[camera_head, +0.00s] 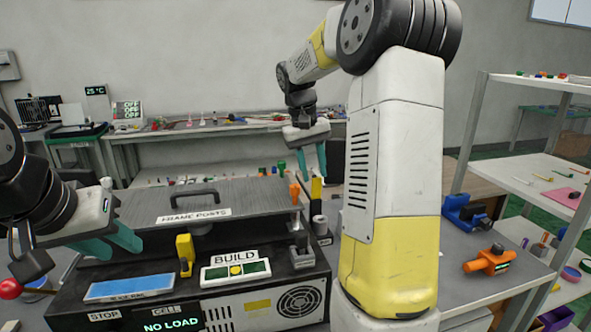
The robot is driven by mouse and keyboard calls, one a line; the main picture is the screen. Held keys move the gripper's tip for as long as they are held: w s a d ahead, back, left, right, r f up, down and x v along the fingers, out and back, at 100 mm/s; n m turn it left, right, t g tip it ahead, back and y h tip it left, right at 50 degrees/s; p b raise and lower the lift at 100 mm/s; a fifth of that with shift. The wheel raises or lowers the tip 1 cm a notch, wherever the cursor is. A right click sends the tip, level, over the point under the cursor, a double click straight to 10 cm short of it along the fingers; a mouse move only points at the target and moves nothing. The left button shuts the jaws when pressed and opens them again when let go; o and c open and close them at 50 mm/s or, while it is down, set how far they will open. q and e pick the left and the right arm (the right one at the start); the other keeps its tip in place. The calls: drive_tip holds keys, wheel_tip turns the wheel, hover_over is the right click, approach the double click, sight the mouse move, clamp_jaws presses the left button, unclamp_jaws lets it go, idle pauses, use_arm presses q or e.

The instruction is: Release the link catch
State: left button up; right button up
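No part is labelled link catch, so I cannot tell which one it is. A black machine (190,309) stands in front of me, with a grey lid marked FRAME POSTS (140,206). An orange lever (295,193) and a yellow lever (316,188) stand upright at its right rear. My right gripper (313,174) is just above them, its teal fingers apart and pointing down; I cannot tell whether it touches either. A yellow handle (185,254) stands at the front centre. My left gripper (122,250) is open and empty over the machine's left side.
The BUILD panel (235,270), a blue pad (130,286) and a grey latch-like block (300,250) sit on the front. A display reads NO LOAD. A red knob (10,289) is at far left. Blue (466,212) and orange (488,261) fixtures stand on the right bench.

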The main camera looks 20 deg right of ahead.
clamp_jaws()
drive_tip(key=shift+w+f+g, duration=0.2)
drive_tip(key=shift+w+g, duration=0.45)
drive_tip(key=shift+g, duration=0.2)
drive_tip(key=shift+w+f+g, duration=0.15)
drive_tip(key=shift+w+g, duration=0.45)
drive_tip(key=shift+g, duration=0.25)
unclamp_jaws()
